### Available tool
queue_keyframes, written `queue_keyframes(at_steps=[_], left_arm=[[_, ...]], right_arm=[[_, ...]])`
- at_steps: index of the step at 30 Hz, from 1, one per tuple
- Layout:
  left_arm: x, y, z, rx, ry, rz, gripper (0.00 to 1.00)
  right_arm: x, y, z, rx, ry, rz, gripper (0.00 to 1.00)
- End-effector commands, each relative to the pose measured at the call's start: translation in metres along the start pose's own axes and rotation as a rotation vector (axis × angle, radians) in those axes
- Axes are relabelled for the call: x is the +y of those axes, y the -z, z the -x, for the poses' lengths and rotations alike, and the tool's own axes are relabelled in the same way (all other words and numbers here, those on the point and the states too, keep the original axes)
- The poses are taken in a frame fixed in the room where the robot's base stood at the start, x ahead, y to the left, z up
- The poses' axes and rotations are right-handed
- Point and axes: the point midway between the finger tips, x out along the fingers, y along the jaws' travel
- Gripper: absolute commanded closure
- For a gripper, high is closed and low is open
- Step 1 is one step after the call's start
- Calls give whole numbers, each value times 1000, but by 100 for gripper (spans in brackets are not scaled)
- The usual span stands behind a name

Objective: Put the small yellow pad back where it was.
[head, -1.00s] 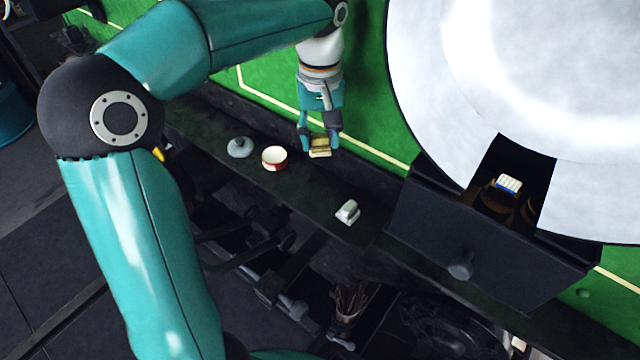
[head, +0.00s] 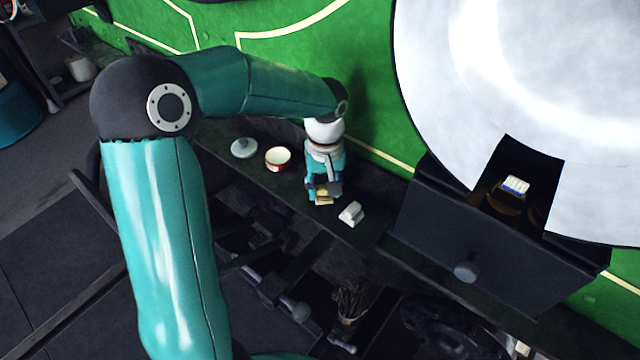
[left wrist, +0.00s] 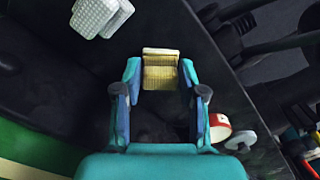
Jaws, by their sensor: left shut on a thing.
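The small yellow pad (head: 323,196) is between the fingers of my left gripper (head: 324,190), over the dark ledge. In the left wrist view the yellow pad (left wrist: 160,70) shows between the two blue fingertips of my left gripper (left wrist: 160,84), which is shut on it. I cannot tell whether the pad touches the ledge. A white-grey block (head: 351,213) lies on the ledge just right of the gripper; it also shows at the top left of the left wrist view (left wrist: 100,14). My right gripper is not in view.
A red-rimmed round tin (head: 278,159) and a grey lid with a knob (head: 243,148) stand left of the gripper on the ledge (head: 385,226). A dark box with a knob (head: 490,255) is at the right, with a blue-and-white object (head: 515,185) behind its front.

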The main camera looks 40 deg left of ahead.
Motion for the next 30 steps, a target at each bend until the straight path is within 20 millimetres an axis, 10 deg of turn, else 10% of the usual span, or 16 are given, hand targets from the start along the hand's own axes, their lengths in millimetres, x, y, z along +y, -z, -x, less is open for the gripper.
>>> queue_keyframes(at_steps=[7, 8, 12, 30], left_arm=[[0, 0, -2, 1, 0, 0, 87], [0, 0, -1, 1, 0, 0, 56], [0, 0, -1, 1, 0, 0, 34], [0, 1, 30, 6, -4, 1, 34]], right_arm=[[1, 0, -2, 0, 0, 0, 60], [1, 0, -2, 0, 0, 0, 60], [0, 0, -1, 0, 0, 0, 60], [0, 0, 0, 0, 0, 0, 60]])
